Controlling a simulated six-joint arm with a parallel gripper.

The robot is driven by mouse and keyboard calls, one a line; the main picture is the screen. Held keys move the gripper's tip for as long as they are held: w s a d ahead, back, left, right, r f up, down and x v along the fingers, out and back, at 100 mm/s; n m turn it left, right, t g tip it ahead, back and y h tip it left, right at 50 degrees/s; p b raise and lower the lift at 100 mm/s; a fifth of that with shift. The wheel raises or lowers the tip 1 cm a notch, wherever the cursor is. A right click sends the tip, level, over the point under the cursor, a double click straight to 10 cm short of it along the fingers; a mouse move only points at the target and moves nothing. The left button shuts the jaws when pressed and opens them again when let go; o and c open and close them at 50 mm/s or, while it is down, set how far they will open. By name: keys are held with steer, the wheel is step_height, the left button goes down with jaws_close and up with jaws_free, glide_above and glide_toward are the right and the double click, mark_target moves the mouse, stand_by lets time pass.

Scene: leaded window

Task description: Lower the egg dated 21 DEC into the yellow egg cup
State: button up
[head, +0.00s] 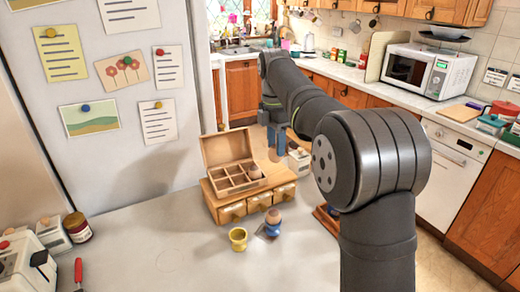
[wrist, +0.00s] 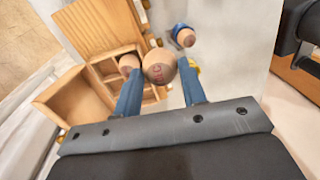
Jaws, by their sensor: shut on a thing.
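My gripper (wrist: 158,82) has its blue fingers shut on a brown egg (wrist: 159,66). The egg bears reddish marking, too blurred to read the date for sure. In the head view my gripper (head: 276,150) is in the air behind and right of the open wooden box; the held egg is hard to make out there. The yellow egg cup (head: 238,239) stands empty on the grey surface in front of the box.
A blue egg cup (head: 273,231) holding an egg (head: 273,215) stands just right of the yellow cup. The open compartment box (head: 222,184) sits on small drawers (head: 233,213), with another egg (head: 254,171) in it.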

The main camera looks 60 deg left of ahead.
steer(key=shift+w+d+r, duration=0.15)
steer(key=shift+d+r, duration=0.1)
steer(key=shift+d, duration=0.05)
steer(key=shift+s+d+r, duration=0.1)
steer(key=shift+s+d, duration=0.1)
steer(key=s+d+f, duration=0.2)
steer(key=s+f, duration=0.3)
steer(key=s, duration=0.2)
steer(key=s+d+f, duration=0.3)
steer(key=s+f, duration=0.2)
steer(key=s, duration=0.3)
steer(key=shift+s+d+f, duration=0.15)
steer(key=shift+d+f, duration=0.05)
steer(key=shift+d, duration=0.1)
steer(key=shift+f, duration=0.1)
steer(key=shift+f, duration=0.9)
steer(key=shift+f, duration=2.25)
stand_by(0.7)
